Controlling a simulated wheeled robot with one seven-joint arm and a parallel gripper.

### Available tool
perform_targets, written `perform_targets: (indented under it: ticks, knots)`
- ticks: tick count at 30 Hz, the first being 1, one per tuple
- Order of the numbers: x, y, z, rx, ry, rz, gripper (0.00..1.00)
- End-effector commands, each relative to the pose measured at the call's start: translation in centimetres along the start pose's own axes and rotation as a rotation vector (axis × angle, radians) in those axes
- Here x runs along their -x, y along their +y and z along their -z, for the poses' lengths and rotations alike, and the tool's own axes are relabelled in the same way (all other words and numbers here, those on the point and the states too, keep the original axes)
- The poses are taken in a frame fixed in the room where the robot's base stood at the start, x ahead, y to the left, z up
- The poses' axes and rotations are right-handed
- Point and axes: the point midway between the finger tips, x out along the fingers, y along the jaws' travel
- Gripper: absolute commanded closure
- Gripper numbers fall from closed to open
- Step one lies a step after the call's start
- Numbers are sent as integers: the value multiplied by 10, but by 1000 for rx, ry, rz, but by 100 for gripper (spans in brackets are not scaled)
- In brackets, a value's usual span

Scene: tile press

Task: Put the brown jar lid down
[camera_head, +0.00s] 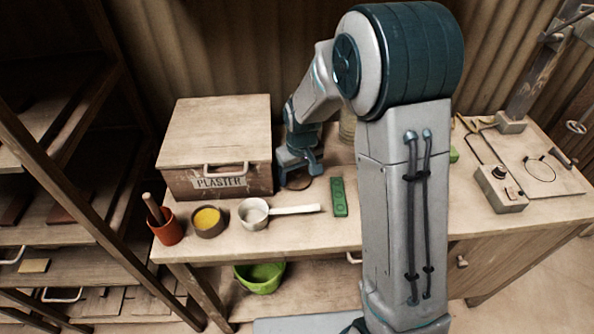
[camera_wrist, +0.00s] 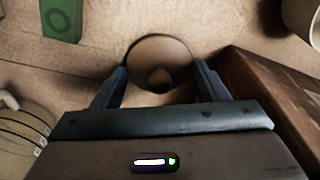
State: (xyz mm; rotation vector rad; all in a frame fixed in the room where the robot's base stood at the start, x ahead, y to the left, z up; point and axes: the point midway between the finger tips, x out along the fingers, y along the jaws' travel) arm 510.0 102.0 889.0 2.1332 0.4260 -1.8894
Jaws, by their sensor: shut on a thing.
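The brown jar lid (camera_wrist: 158,52) is round with a small knob in its middle. In the wrist view it sits between the two fingers of my gripper (camera_wrist: 158,82), which is shut on it by its sides. In the head view my gripper (camera_head: 296,176) is low over the bench, right of the plaster box, and only a sliver of the lid (camera_head: 299,183) shows under it. The lid is at or just above the bench top; I cannot tell whether it touches.
The wooden plaster box (camera_head: 215,146) stands close on the left. A green remote-like block (camera_head: 339,197) lies to the right, and a white ladle (camera_head: 255,213) lies in front. A yellow-filled bowl (camera_head: 208,220) and a red pot (camera_head: 166,231) stand near the bench's front left.

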Motion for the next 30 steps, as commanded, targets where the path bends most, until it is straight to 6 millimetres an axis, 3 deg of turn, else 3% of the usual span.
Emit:
perform_targets:
  ticks: [8, 9, 11, 23, 30]
  knots:
    - [-4, 0, -1, -1, 0, 0, 56]
    - [-3, 0, 0, -1, 0, 0, 25]
    - [-3, 0, 0, -1, 0, 0, 11]
    - [4, 0, 0, 0, 1, 0, 11]
    - [48, 0, 1, -1, 6, -1, 11]
